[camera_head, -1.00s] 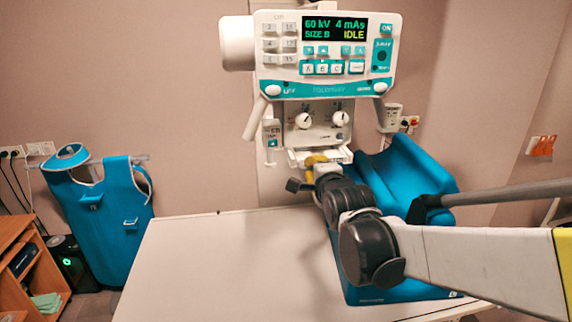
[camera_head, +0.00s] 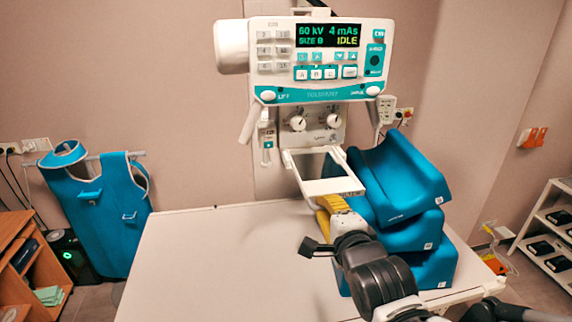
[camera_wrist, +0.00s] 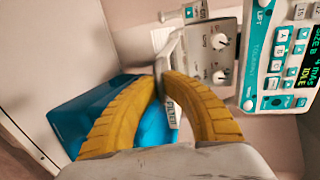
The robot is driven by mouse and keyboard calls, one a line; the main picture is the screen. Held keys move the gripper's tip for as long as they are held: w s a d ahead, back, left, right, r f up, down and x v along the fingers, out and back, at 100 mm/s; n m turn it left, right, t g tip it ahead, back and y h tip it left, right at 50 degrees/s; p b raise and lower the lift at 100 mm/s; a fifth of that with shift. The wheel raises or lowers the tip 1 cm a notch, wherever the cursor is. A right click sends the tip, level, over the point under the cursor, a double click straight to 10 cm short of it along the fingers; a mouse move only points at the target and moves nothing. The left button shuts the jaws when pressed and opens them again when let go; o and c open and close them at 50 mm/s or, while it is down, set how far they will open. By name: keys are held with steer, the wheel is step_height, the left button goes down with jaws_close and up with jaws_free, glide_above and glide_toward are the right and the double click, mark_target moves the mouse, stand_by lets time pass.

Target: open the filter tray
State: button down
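The filter tray (camera_head: 333,187) is a white open frame under the X-ray tube head. In the head view it stands well out toward me, its two side rails running back to the housing. My gripper (camera_head: 327,203) has yellow fingers at the tray's front edge. In the wrist view the fingertips (camera_wrist: 162,84) come together at the near end of the white tray (camera_wrist: 169,57), and they appear closed on it. The exact contact is partly hidden by the fingers.
The control panel (camera_head: 318,62) reads IDLE above the collimator knobs (camera_head: 314,123). Blue stacked cushions (camera_head: 405,185) stand close to the tray's right on the white table (camera_head: 220,260). The table's left part is clear. A blue apron (camera_head: 100,210) hangs at left.

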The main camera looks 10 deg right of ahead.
steer(key=shift+f+p+v, duration=0.25)
steer(key=shift+p+v, duration=0.15)
steer(key=shift+v, duration=0.8)
steer(key=c, duration=1.6)
jaws_free()
steer(key=shift+s, duration=0.1)
steer(key=shift+o, duration=0.2)
steer(key=v, duration=0.7)
steer(key=shift+s, duration=0.2)
